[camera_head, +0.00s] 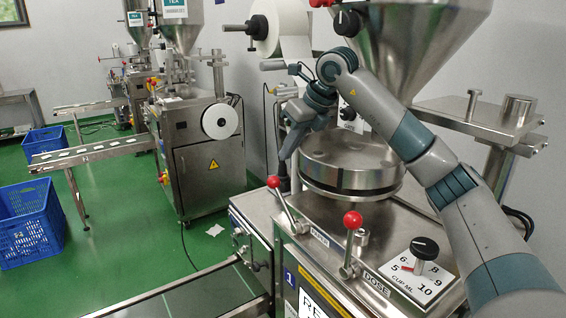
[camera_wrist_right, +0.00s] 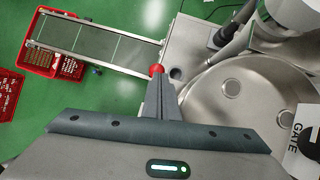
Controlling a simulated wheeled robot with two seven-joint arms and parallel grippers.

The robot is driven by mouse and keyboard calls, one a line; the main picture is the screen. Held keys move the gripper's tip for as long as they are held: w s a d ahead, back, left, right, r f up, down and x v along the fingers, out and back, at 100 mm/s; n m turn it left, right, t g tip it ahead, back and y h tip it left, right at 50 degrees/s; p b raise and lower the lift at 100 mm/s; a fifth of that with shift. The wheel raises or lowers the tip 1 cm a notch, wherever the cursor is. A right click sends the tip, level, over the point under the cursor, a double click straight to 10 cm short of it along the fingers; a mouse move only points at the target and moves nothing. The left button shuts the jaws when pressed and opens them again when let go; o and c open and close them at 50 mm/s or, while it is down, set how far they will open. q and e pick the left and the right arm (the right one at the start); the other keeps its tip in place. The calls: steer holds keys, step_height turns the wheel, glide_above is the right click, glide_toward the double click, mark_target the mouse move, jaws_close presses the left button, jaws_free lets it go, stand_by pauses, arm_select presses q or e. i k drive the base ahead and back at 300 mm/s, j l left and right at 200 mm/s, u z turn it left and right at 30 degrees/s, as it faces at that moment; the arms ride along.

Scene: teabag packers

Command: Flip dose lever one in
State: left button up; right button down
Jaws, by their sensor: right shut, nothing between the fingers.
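The dose lever (camera_head: 352,242) has a red ball knob and stands upright, tilted slightly, on the steel machine top beside a "DOSE" label (camera_head: 377,285). A blue "1" plate (camera_head: 289,277) marks this machine's front. My right gripper (camera_head: 284,157) points down beside the round steel drum, behind and left of the dose lever and apart from it. Its fingers are shut and empty. In the right wrist view the closed fingers (camera_wrist_right: 160,95) reach towards a red ball knob (camera_wrist_right: 157,70); contact cannot be told. My left gripper is out of view.
A second red-knobbed lever (camera_head: 285,205) leans left, close below my right gripper. A black dial (camera_head: 424,248) sits right of the dose lever. The steel drum (camera_head: 350,160) and hopper (camera_head: 415,45) stand behind. A conveyor (camera_head: 190,295) runs out at front left.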

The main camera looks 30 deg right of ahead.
mark_target(353, 221)
steer(key=k+j, duration=0.7)
steer(key=k, duration=0.2)
